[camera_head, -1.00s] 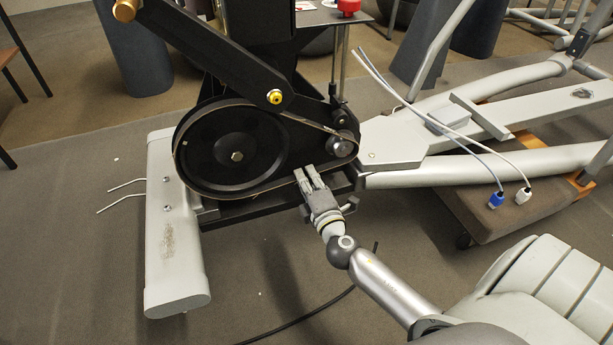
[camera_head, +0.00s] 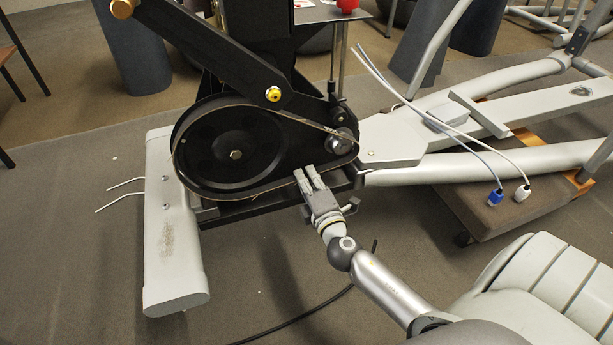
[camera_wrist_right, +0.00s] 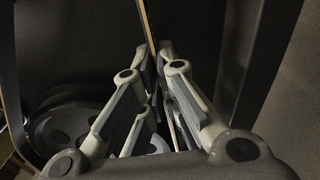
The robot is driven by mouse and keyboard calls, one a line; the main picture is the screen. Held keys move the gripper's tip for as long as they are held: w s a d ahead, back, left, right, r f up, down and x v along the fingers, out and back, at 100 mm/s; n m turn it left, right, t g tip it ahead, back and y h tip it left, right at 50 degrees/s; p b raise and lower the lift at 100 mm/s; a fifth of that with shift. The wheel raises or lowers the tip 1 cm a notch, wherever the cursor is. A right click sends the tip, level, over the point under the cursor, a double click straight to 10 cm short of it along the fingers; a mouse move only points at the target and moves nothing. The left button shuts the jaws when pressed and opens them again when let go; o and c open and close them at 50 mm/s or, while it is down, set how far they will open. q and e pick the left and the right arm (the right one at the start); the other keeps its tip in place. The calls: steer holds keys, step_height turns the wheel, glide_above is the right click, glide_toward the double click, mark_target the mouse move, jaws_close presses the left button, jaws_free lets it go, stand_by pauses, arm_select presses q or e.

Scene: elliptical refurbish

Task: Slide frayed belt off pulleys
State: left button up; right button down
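The belt (camera_head: 243,98) is a thin loop with a tan edge. It runs around the large black pulley (camera_head: 215,152) and the small pulley (camera_head: 341,140) on the machine's side. My right gripper (camera_head: 305,170) is at the belt's lower run, between the two pulleys. Its fingers are close together. In the right wrist view, the tan belt strip (camera_wrist_right: 147,25) passes between the fingertips (camera_wrist_right: 153,55), which look shut on it; the exact contact is in shadow. Fraying is too small to make out. My left gripper is not in view.
A black crank arm (camera_head: 205,50) slants above the pulleys. A grey foot bar (camera_head: 172,235) lies at left, and grey frame rails (camera_head: 480,165) extend right over a wheeled dolly (camera_head: 490,215). Loose cables (camera_head: 430,115) hang at right.

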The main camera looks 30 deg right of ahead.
steer(key=shift+v, duration=0.95)
stand_by(1.9)
